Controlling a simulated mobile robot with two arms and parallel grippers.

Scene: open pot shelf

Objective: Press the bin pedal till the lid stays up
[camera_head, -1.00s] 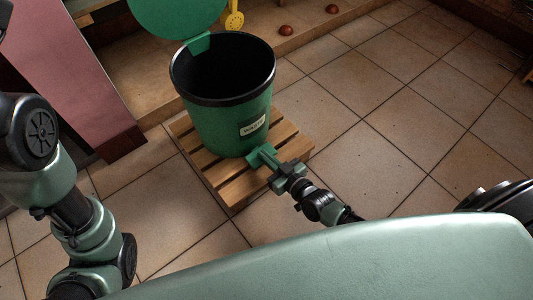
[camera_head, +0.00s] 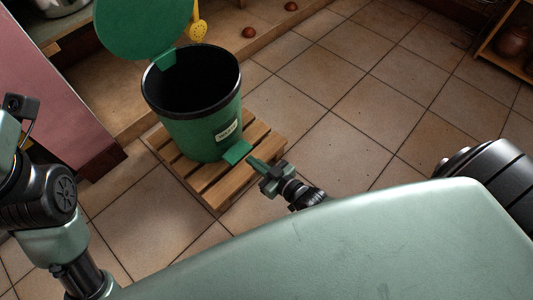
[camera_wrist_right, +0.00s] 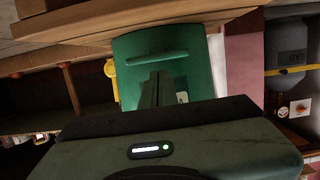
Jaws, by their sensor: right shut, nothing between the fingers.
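The green bin (camera_head: 198,122) stands upright on a wooden slatted pallet, with its dark rim open. Its round green lid (camera_head: 140,25) is up, tilted back behind the rim. The green pedal (camera_head: 237,152) sticks out at the front foot of the bin. My right gripper (camera_head: 254,163) is shut and empty, just in front of the pedal, with a small gap seeming to separate them. In the right wrist view the shut fingers (camera_wrist_right: 156,90) point towards the bin and the pedal bar (camera_wrist_right: 156,58). My left gripper is not in view; only my left arm's links show.
The pallet (camera_head: 226,190) lies on a tiled floor (camera_head: 350,110), clear to the right. A pinkish panel (camera_head: 55,80) stands at the left. Behind the bin are a low ledge, a yellow object (camera_head: 197,30) and reddish-brown round things (camera_head: 249,32). A shelf with a pot (camera_head: 511,42) is at the right.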

